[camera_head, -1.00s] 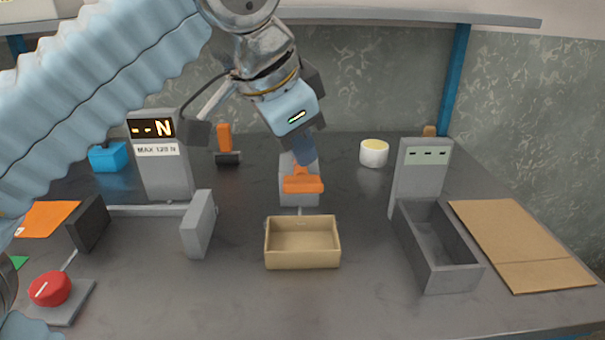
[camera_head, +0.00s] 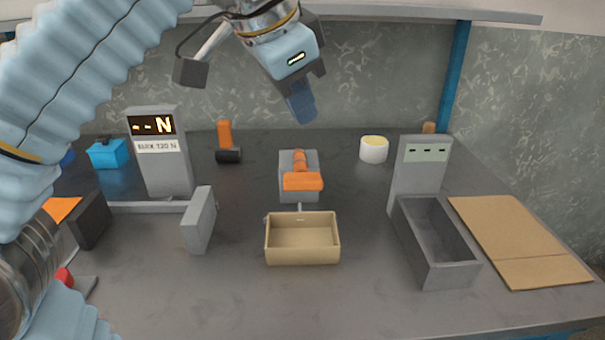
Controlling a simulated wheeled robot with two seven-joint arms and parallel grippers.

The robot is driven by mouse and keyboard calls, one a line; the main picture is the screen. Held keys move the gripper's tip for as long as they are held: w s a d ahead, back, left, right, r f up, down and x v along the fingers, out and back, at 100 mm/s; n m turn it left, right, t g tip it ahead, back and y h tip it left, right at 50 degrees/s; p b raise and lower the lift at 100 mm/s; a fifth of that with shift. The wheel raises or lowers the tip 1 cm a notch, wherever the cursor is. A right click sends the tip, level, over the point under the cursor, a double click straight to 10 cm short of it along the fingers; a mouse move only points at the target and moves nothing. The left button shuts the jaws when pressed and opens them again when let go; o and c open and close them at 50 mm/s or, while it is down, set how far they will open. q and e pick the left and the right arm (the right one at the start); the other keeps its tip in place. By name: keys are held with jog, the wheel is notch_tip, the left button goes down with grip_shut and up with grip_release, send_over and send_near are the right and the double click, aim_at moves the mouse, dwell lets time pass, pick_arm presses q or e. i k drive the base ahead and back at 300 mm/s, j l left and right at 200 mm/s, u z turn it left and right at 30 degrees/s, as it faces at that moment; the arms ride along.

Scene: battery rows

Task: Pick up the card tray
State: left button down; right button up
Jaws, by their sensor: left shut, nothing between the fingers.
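The card tray (camera_head: 303,258) is a small open tan box, empty, standing upright on the bench in the middle. A grey block with an orange handle (camera_head: 303,181) stands just behind it, and a thin metal piece shows between the two. My left gripper (camera_head: 303,108) is shut and empty. It hangs in the air above and behind the orange-handled block, apart from the tray. My right gripper is not in view.
A grey two-plate gauge (camera_head: 165,170) with a lit display stands left. A grey bin (camera_head: 447,270) with a display post is right, beside flat cardboard (camera_head: 520,240). A white tub (camera_head: 373,150) and a black-and-orange tool (camera_head: 227,146) are behind. The bench in front of the tray is clear.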

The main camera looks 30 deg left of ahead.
aim_at(292, 238)
jog(key=k+j, duration=0.1)
jog(key=k, duration=0.65)
jog(key=k+j, duration=0.1)
jog(key=k, duration=0.65)
